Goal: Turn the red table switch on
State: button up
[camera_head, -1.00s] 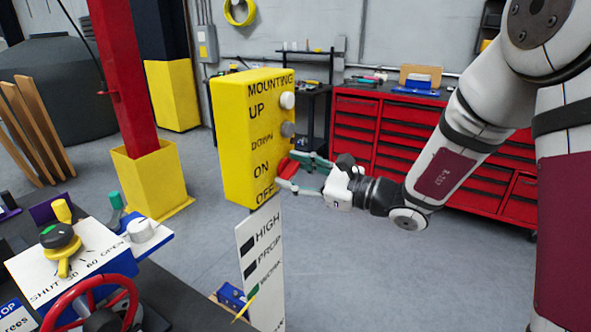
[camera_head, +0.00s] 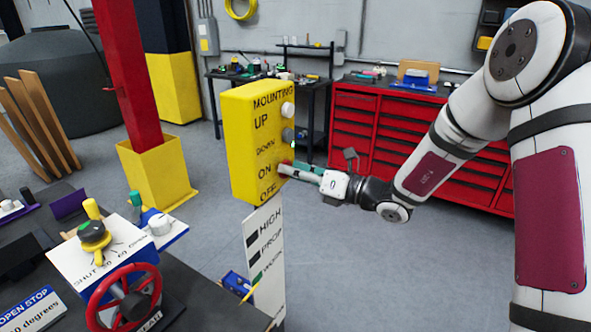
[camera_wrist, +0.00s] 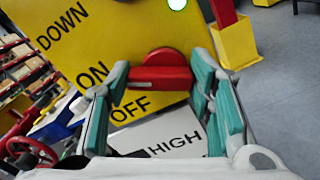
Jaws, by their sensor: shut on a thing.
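The red switch (camera_wrist: 160,72) sits on the face of a yellow box (camera_wrist: 120,40), by the words ON and OFF. In the wrist view its bar lies roughly level. My gripper's (camera_wrist: 160,84) teal-padded fingers stand on either side of the bar, shut on its ends. In the head view my gripper (camera_head: 287,168) reaches from the right to the lower part of the box (camera_head: 235,140), and its fingers hide most of the switch. Whether the switch is at ON or OFF is not clear.
A white knob (camera_head: 288,109) and a grey knob (camera_head: 288,135) sit above on the box. A white panel marked HIGH (camera_head: 264,255) stands below. A table with a red wheel (camera_head: 122,298) is at lower left. Red drawers (camera_head: 362,130) stand behind; the floor right is clear.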

jog(key=shift+m, duration=0.8)
jog(key=shift+p, duration=0.3)
jog(key=o, duration=1.2)
jog(key=shift+c, duration=0.2)
jog(key=shift+d, duration=0.1)
jog(key=v, duration=1.1)
jog(key=shift+s+d, duration=0.2)
jog(key=shift+d, duration=0.15)
